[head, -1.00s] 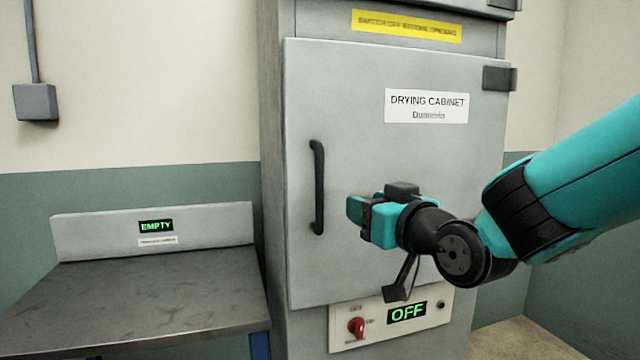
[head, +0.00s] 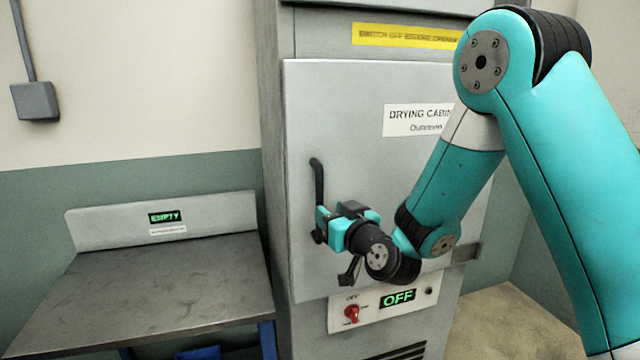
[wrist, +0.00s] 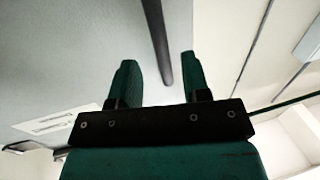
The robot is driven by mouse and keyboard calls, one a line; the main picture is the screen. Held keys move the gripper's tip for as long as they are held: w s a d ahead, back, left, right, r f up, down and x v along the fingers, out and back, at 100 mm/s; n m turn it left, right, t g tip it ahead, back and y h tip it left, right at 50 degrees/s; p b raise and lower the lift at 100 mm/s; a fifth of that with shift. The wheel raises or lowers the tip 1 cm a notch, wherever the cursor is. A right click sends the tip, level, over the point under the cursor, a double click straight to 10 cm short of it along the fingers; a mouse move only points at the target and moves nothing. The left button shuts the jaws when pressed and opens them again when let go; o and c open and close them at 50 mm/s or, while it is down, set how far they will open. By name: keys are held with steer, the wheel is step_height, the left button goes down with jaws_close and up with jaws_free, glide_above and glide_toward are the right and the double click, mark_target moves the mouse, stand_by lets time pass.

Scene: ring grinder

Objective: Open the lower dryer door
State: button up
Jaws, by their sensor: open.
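The lower dryer door (head: 345,120) is a grey panel labelled as a drying cabinet, and it looks closed. Its black vertical handle (head: 318,190) is on the left side of the door. My gripper (head: 322,222) is at the lower part of the handle, which it partly hides. In the wrist view, my gripper (wrist: 157,75) has its two green fingers apart. The handle (wrist: 158,45) runs down between them from the top, and I cannot tell whether it touches either finger.
A panel below the door shows a green "OFF" display (head: 397,298) and a red knob (head: 352,313). A dark-topped table (head: 150,290) with an "EMPTY" sign (head: 164,216) stands close at left. Floor (head: 500,320) is clear at right.

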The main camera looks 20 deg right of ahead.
mark_target(321, 201)
steer(key=w+p, duration=0.2)
steer(key=p, duration=0.1)
steer(key=w+a+p, duration=0.1)
steer(key=w+p, duration=0.1)
steer(key=shift+w+r, duration=0.1)
steer(key=shift+r, duration=0.25)
steer(key=shift+w+a+f+p, duration=0.1)
steer(key=shift+w+f+p, duration=0.25)
steer(key=shift+w+p, duration=0.5)
jaws_close()
